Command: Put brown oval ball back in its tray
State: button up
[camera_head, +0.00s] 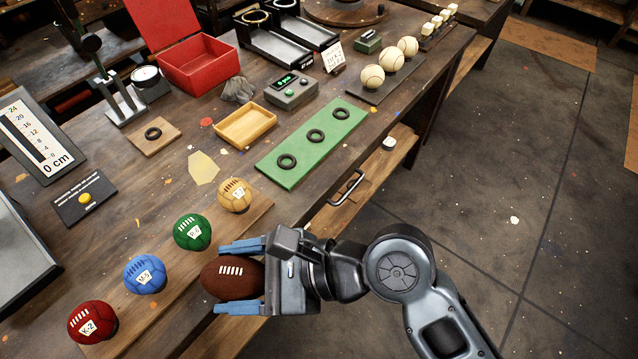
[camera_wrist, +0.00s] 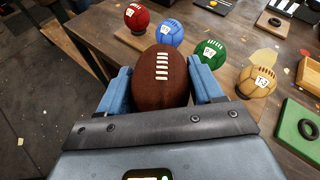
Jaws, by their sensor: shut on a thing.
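The brown oval ball (camera_head: 232,278) with white laces is held between the blue fingers of my gripper (camera_head: 240,279). In the wrist view the ball (camera_wrist: 160,78) sits between both fingers, laces facing the camera. My gripper is at the table's front edge, beside the wooden board with the coloured balls. The tan wooden tray (camera_head: 246,124) stands farther back on the table and looks empty. A green board (camera_head: 312,141) with three black rings lies to its right. I cannot tell which of these is the ball's tray.
Red (camera_head: 92,322), blue (camera_head: 145,274), green (camera_head: 192,232) and tan (camera_head: 235,195) balls stand in a row on the board, close to my gripper. A grey device (camera_head: 292,91) and an open red box (camera_head: 199,66) stand behind the tray. White balls (camera_head: 372,77) sit at the back right.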

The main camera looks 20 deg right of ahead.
jog(key=w+d+f+m+t+h, duration=0.3)
jog(key=d+f, duration=0.3)
jog(key=d, duration=0.2)
jog(key=w+d+f+m+t+h, duration=0.3)
jog(key=w+d+f+m+h, duration=0.2)
jog(key=d, duration=0.3)
jog(key=w+d+f+m+t+h, duration=0.2)
jog(key=w+d+f+m+h, duration=0.2)
jog(key=d, duration=0.5)
notch_tip(320, 180, down, 3)
jog(key=shift+r+m+t+h, duration=0.1)
jog(key=shift+m+t+h, duration=0.25)
jog(key=shift+m, duration=0.65)
jog(key=shift+w+d+r, duration=0.1)
jog(key=shift+w+d, duration=0.05)
